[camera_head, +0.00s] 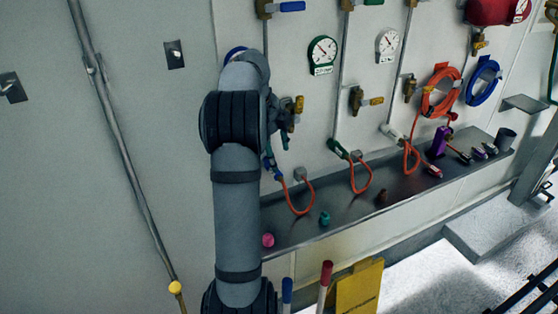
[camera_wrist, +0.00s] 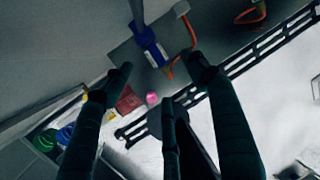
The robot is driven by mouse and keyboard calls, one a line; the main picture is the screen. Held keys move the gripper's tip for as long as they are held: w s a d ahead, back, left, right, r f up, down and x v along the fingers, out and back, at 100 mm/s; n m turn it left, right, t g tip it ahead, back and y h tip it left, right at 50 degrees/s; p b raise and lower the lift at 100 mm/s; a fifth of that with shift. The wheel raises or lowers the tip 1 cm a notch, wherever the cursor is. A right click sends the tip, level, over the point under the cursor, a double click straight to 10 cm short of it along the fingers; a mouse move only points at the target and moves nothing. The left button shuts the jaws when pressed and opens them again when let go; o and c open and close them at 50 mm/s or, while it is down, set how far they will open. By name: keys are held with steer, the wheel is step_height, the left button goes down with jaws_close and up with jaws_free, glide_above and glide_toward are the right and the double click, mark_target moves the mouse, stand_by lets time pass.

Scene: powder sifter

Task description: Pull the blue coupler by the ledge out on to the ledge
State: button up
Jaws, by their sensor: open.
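The blue coupler (camera_wrist: 150,45) hangs at the end of a grey pipe in the wrist view, with an orange hose (camera_wrist: 187,38) looping beside it. In the head view the coupler (camera_head: 276,170) shows just right of my arm, above the left end of the dark ledge (camera_head: 338,212). My gripper (camera_wrist: 157,78) is open and empty, its dark fingers spread and pointing toward the coupler. The coupler appears beyond the fingertips, and I see no contact. In the head view my gripper (camera_head: 278,145) is near the wall, just above the coupler, and partly hidden by my arm.
A pink knob (camera_head: 268,240) and a teal cap (camera_head: 324,218) stand on the ledge. Yellow-handled valves and gauges (camera_head: 322,50) line the wall. A yellow sign (camera_head: 360,288) stands below the ledge.

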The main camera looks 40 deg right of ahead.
mark_target(273, 175)
steer(key=x, duration=0.2)
steer(key=p+x, duration=0.1)
steer(key=x, duration=0.2)
steer(key=a+x, duration=0.1)
steer(key=x, duration=0.1)
steer(key=shift+w+d+f+p, duration=0.15)
steer(key=shift+w+f+p, duration=0.1)
steer(key=shift+f+p, duration=0.2)
steer(key=shift+w+f, duration=0.15)
steer(key=shift+f, duration=0.4)
steer(key=shift+d+f, duration=0.1)
steer(key=shift+d, duration=0.05)
steer(key=c, duration=0.3)
steer(key=c, duration=1.1)
jaws_close()
steer(key=shift+s+a+f+b, duration=0.1)
steer(key=shift+s+a+b, duration=0.1)
steer(key=shift+b, duration=0.15)
